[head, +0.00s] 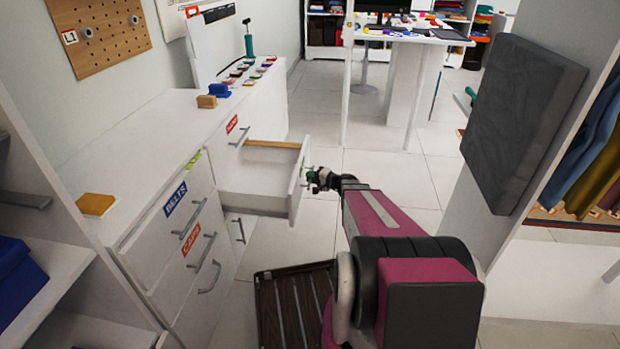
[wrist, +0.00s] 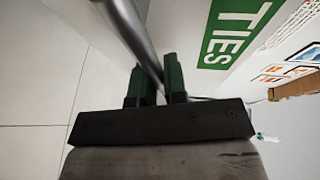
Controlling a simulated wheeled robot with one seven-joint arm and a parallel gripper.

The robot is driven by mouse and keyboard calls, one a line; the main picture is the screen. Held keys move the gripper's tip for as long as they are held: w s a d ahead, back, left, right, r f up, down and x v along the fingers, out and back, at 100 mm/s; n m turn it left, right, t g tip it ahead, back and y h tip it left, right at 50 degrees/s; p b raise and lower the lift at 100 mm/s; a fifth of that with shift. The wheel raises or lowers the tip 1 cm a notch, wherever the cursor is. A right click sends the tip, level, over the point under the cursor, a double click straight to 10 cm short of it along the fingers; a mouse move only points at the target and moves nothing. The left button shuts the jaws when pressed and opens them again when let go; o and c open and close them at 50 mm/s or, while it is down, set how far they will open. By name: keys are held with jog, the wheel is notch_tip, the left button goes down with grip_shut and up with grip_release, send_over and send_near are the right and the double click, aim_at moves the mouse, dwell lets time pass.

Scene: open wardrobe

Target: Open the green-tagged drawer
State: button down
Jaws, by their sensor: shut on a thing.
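The drawer with the green TIES tag (wrist: 234,32) stands pulled out from the white cabinet in the head view, with its front panel (head: 296,186) well clear of the cabinet face. Its inside looks empty apart from a wooden strip along the far edge. My gripper (head: 318,178) is at the outer side of that front panel. In the wrist view my gripper (wrist: 158,78) has its green fingers shut on the grey bar handle (wrist: 127,30). The tag's face is hidden in the head view.
A dark slatted wooden piece (head: 296,305) lies on the floor below the drawer. The white cabinet (head: 135,140) has other shut drawers tagged BELTS and Caps. A pillar with a grey padded panel (head: 523,120) stands to the right. Tiled floor is free beyond the drawer.

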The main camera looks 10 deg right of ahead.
jog(key=c, duration=1.2)
grip_release()
jog(key=v, duration=1)
jog(key=shift+s+d, duration=0.3)
jog(key=shift+r, duration=0.15)
jog(key=s+a+r+n+g+h, duration=0.1)
jog(key=s+a+n+g+h, duration=0.55)
jog(key=s+a+g, duration=0.5)
jog(key=s+r+n+h, duration=0.1)
jog(key=s+r+h, duration=0.2)
jog(key=s+h, duration=0.2)
jog(key=shift+s+d, duration=0.2)
jog(key=shift+s, duration=0.15)
